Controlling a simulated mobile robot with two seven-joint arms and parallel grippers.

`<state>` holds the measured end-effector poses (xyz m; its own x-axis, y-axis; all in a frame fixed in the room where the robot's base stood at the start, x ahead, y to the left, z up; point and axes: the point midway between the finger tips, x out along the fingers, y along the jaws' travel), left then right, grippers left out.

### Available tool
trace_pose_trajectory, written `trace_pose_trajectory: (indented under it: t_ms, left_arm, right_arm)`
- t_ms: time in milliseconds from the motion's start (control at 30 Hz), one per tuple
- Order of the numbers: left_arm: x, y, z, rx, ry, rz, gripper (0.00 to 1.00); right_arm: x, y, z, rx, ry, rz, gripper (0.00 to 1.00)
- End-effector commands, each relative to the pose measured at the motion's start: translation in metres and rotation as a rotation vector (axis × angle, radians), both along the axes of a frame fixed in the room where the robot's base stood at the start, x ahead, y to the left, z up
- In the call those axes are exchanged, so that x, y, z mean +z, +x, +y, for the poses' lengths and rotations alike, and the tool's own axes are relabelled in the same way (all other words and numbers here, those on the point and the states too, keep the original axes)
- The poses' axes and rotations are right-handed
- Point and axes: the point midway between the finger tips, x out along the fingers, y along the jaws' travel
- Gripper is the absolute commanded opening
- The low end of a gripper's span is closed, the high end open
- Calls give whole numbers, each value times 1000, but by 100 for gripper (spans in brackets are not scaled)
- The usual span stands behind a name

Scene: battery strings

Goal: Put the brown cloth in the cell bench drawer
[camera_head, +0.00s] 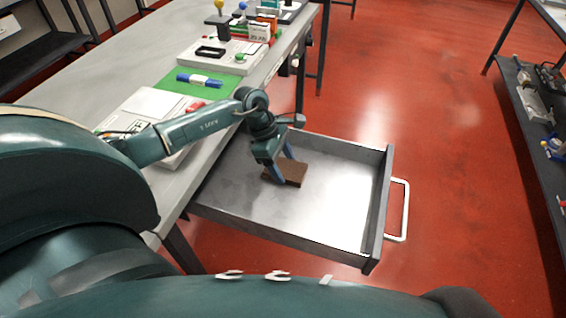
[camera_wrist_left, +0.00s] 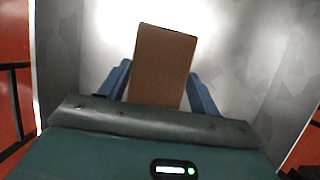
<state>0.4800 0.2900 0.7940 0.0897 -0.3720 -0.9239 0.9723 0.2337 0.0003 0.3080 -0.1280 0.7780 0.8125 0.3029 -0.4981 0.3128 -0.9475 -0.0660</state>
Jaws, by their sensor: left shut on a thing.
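The brown cloth (camera_head: 289,173) is a small flat brown rectangle inside the open cell bench drawer (camera_head: 340,207), over its bare metal floor. I cannot tell whether the cloth touches the drawer floor. My left gripper (camera_head: 284,170) reaches down into the drawer and is shut on the cloth, with its blue fingers on either side. In the left wrist view the cloth (camera_wrist_left: 161,66) stands out between the fingers of the gripper (camera_wrist_left: 160,85), and its near end is hidden behind the gripper body. My right gripper is not in view.
The drawer's white handle (camera_head: 403,210) faces the red floor. The grey bench (camera_head: 140,75) holds a green mat (camera_head: 190,86) with a blue item (camera_head: 199,80), and several small objects farther back. A dark shelf (camera_head: 530,130) with items stands at the right. The drawer is otherwise empty.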

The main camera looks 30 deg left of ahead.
Motion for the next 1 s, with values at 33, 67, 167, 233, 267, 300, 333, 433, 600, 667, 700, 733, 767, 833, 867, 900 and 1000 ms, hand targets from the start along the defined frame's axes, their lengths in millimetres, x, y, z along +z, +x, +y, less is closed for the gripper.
trace_pose_trajectory:
  t_ms: [33,67,167,233,267,300,333,433,600,667,700,733,767,833,867,900,1000]
  left_arm:
    - [-4,0,0,0,0,0,40]
    - [-2,0,0,0,0,-1,64]
    - [-2,0,0,0,0,0,73]
    - [-2,0,0,0,0,0,78]
    - [-2,0,0,0,0,0,81]
    - [-2,0,0,0,0,0,84]
    - [-2,0,0,0,0,0,85]
    - [-2,0,0,0,0,0,85]
    - [2,0,0,0,0,0,85]
    - [5,0,2,0,1,-1,85]
    - [9,0,4,0,2,-3,85]
    - [13,0,6,0,2,-4,85]
    - [18,-1,8,0,2,-4,85]
    - [32,-3,14,0,4,-4,85]
    - [38,-3,16,1,2,-5,85]
    - [47,-3,20,0,3,-6,85]
    - [67,-6,28,0,3,-4,85]
  right_arm:
    - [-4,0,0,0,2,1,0]
    - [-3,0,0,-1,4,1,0]
    - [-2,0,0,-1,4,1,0]
    - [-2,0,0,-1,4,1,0]
    - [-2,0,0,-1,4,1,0]
    - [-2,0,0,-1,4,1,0]
    - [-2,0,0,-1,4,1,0]
    - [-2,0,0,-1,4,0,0]
    - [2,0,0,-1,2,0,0]
    - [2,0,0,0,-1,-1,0]
    - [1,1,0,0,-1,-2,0]
    - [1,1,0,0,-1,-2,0]
    - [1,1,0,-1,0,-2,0]
    - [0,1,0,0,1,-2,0]
    - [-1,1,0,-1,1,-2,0]
    - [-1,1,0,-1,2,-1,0]
    - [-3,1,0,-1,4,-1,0]
